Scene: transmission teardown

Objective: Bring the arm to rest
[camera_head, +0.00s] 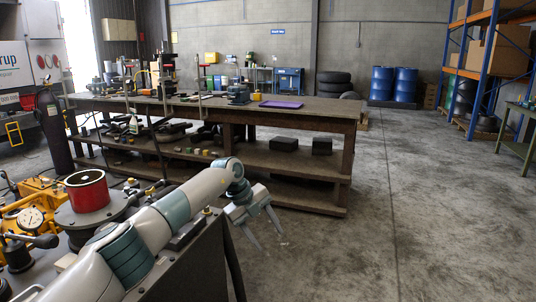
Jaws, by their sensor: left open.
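My left arm reaches in from the lower left, past the right edge of the near workbench. My left gripper (265,242) is at its end, pointing down over the concrete floor. Its two fingers are spread and nothing shows between them. On the near bench a red cylindrical part (87,190) stands on a dark round plate (92,213), to the left of my arm. A yellow fixture with a dial gauge (30,218) sits at the far left of that bench. My right gripper is not in view.
A long wooden workbench (335,113) with lower shelves stands behind my arm, holding tools and a purple tray (282,104). Blue drums (381,84) and stacked tires (333,84) stand at the back wall. A blue-orange rack (486,60) is at right.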

